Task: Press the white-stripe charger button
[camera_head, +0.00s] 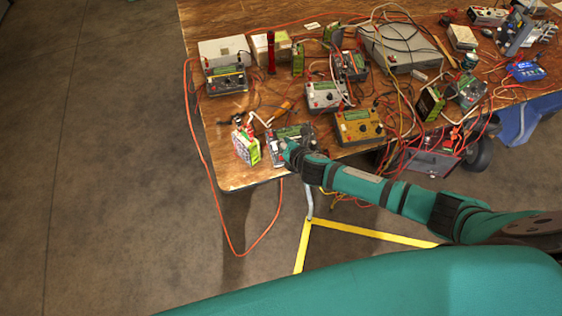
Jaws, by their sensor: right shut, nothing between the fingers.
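My right arm reaches in from the right, and its gripper (284,146) is shut and empty at the front left of the wooden table. It is over the front edge of a dark charger with a green label (296,131) and hides part of it. I cannot tell whether the gripper touches a button. A pale patch shows on this charger's left side, but a white stripe is too small to make out. Other chargers are a grey one (323,95), a yellow one (360,126) and a dark one (226,80). My left gripper is not in view.
A green and white battery pack (246,147) stands just left of the gripper. Red and yellow cables tangle across the table (222,168), and an orange cable hangs off its left edge. A grey box (402,46) stands behind. The floor at left is clear.

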